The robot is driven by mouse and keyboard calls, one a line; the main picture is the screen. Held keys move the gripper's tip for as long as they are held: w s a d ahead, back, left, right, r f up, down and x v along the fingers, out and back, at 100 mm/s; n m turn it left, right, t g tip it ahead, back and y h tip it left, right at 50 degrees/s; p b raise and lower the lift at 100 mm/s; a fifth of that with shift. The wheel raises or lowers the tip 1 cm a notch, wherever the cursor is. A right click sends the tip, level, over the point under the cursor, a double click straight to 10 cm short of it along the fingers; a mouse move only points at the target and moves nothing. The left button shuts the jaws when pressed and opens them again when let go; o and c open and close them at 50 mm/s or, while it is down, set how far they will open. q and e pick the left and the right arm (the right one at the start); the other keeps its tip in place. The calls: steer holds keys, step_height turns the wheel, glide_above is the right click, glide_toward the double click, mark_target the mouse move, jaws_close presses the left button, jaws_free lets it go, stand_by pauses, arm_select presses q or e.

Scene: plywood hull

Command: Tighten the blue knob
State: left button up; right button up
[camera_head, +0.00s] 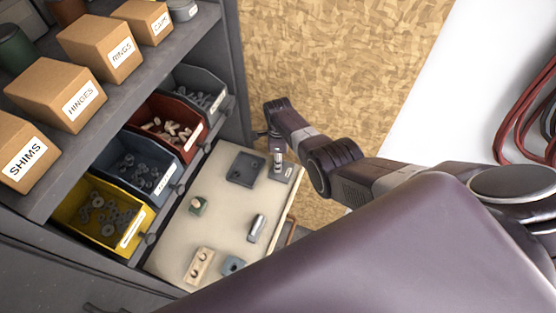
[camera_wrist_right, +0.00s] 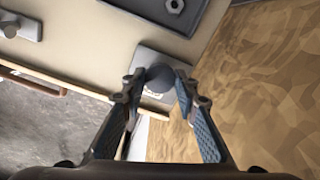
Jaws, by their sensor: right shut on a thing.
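My right gripper (camera_head: 276,150) reaches down over the small grey plate (camera_head: 284,174) at the far right corner of the pale board (camera_head: 215,230). In the right wrist view, the two fingers (camera_wrist_right: 158,82) are shut on a round, dark blue-grey knob (camera_wrist_right: 158,76). The knob stands over the light plate (camera_wrist_right: 150,62), and white marks on the plate show partly beneath it. The knob's lower part is hidden, so I cannot tell how far it is seated. My left gripper is out of view.
Yellow (camera_head: 75,210), blue (camera_head: 124,174) and red (camera_head: 160,118) bins stand to the left. A chipboard wall (camera_head: 340,60) rises behind.

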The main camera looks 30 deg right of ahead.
steer(key=m, duration=0.6)
steer(key=shift+w+d+r, duration=0.2)
steer(key=shift+w+r, duration=0.05)
steer(key=shift+w, duration=0.05)
steer(key=m, duration=0.6)
steer(key=shift+m+b, duration=0.3)
steer(key=shift+b, duration=0.1)
steer(key=o, duration=0.8)
steer(key=shift+o, duration=1.2)
steer(key=shift+r, duration=0.1)
steer(key=shift+o, duration=0.5)
steer(key=shift+s+a, duration=0.1)
steer(key=shift+s, duration=0.15)
step_height(320, 180, up, 12)
